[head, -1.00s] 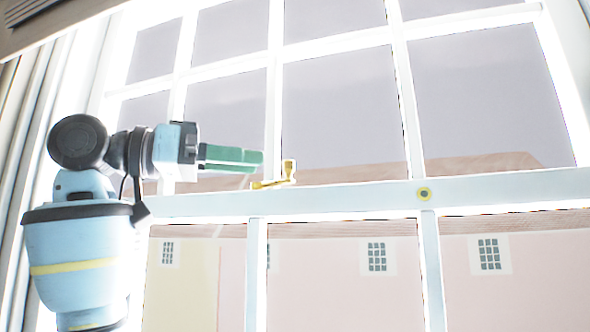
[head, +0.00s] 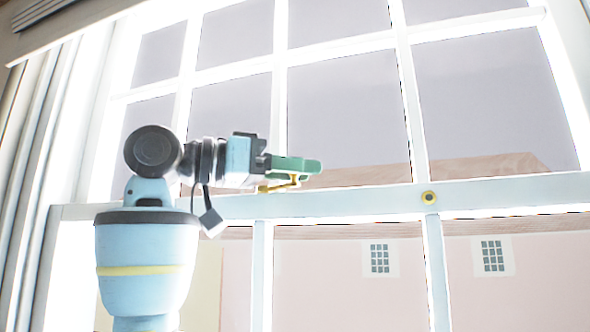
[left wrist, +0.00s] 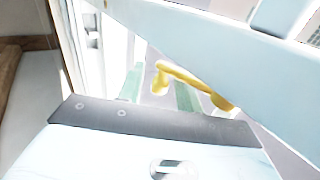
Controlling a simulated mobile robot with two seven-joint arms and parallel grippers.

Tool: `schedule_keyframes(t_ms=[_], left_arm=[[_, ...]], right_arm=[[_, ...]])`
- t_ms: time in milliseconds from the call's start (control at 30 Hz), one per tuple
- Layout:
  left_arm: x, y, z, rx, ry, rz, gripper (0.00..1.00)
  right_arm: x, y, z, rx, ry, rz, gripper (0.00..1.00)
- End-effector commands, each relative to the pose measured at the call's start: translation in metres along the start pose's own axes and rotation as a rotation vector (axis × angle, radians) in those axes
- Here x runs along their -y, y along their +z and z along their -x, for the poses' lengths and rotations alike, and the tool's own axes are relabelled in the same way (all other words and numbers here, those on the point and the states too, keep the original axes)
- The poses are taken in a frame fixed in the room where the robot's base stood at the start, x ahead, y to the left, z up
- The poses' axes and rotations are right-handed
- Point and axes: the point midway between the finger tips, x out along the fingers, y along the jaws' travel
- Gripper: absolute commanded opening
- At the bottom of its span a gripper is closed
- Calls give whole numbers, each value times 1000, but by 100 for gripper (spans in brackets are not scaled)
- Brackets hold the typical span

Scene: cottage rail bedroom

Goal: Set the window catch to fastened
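The yellow window catch (head: 280,186) sits on the pale blue meeting rail (head: 350,202) of the sash window, partly hidden by my left gripper in the head view. My left gripper (head: 312,166) has green fingers and is level with the catch, reaching just over it. In the left wrist view the catch (left wrist: 195,83) shows as a bent yellow lever with a rounded end. The fingers of my left gripper (left wrist: 160,88) stand apart there, with the lever's rounded end in the gap between them. I cannot tell whether they touch it. My right gripper is not in view.
A round yellow fitting with a dark centre (head: 429,197) is on the rail to the right. White glazing bars (head: 410,110) and glass panes lie behind the gripper. A pale curtain or frame edge (head: 38,190) is at the left.

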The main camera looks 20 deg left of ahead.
Motion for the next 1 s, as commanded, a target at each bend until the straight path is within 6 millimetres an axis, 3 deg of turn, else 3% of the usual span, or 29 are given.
schedule_keyframes(t_ms=[33,267,467,800,1000], left_arm=[[0,0,0,0,0,0,29],[0,0,0,0,0,0,0],[1,0,-1,4,-30,-2,0],[12,1,-13,13,-307,-3,0],[16,1,-15,12,-364,-1,0]], right_arm=[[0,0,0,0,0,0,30],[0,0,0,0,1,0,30],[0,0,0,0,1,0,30],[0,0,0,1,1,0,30],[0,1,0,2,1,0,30]])
